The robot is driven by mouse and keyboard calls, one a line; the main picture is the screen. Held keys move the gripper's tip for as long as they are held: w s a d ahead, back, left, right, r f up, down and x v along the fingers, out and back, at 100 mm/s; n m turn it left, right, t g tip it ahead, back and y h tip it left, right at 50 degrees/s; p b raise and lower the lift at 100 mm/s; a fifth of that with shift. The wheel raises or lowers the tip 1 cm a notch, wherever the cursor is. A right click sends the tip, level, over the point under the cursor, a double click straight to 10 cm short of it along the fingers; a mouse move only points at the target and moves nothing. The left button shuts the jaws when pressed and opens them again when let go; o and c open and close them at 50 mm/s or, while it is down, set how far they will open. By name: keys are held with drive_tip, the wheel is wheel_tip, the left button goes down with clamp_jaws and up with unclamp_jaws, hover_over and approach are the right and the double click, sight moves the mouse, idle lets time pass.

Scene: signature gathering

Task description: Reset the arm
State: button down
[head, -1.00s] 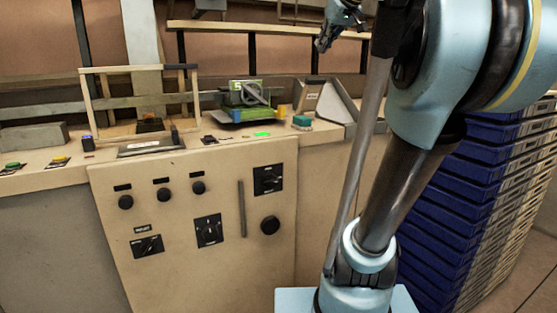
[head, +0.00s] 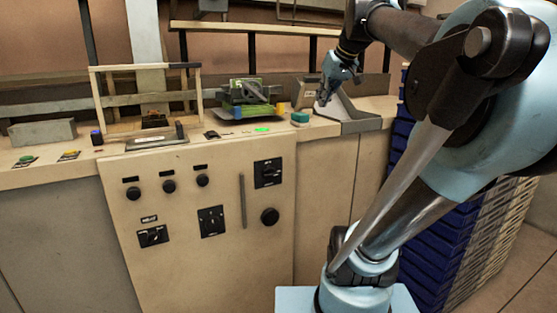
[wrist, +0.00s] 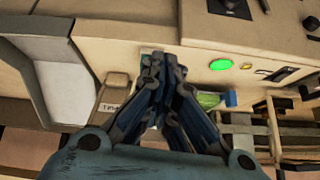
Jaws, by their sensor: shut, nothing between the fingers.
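My gripper (head: 324,97) is in the head view at the end of my light-blue and dark arm. It hangs over the right part of the counter, by the grey metal tray (head: 358,115). In the wrist view my gripper (wrist: 160,62) points toward the counter top, its dark blue fingers together and nothing between them. The fingers partly cover a small teal block, which shows in the head view (head: 299,118) just left of the gripper.
A green device (head: 249,98) stands on the counter (head: 60,178) left of the gripper. A wooden frame (head: 92,100) stands further left. A green light (head: 262,130) glows on the counter. Blue stacked crates (head: 425,245) stand at the right, behind my arm.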

drive_tip(key=s+d+f+m+g+h, duration=0.1)
drive_tip(key=s+f, duration=0.5)
drive_tip(key=f, duration=0.6)
drive_tip(key=s+d+f+m+g+h, duration=0.1)
drive_tip(key=s+f, duration=0.5)
drive_tip(key=f, duration=0.6)
drive_tip(key=s+d+f+m+g+h, duration=0.1)
drive_tip(key=s+f, duration=0.5)
drive_tip(key=f, duration=0.6)
drive_tip(key=shift+s+d+f+m+g, duration=0.3)
drive_tip(key=shift+d+m+g, duration=0.2)
drive_tip(key=shift+d, duration=0.4)
